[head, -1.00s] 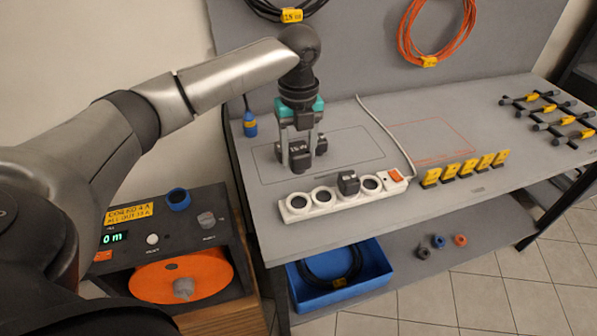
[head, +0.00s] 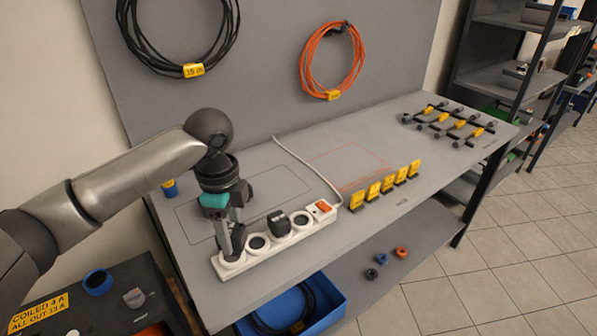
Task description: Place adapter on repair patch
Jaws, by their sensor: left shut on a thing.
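My left gripper (head: 230,243) points down over the left end of a white power strip (head: 328,220). It is shut on a dark adapter, which the fingers and the low angle mostly hide. The adapter is at or just above the leftmost socket; I cannot tell whether it touches. Another black adapter (head: 279,224) sits on the middle of the strip. Two outlined areas are on the bench: a dark-lined one (head: 285,187), partly behind my gripper, and an orange-lined one (head: 350,165) to its right. I cannot read which is the repair patch. My right gripper is out of view.
Yellow tags (head: 374,190) stand along the bench's front edge. A rack with yellow clips (head: 440,122) is at the far right. An orange cable coil (head: 332,62) and a black one (head: 175,40) hang behind. A blue bin (head: 335,303) is below.

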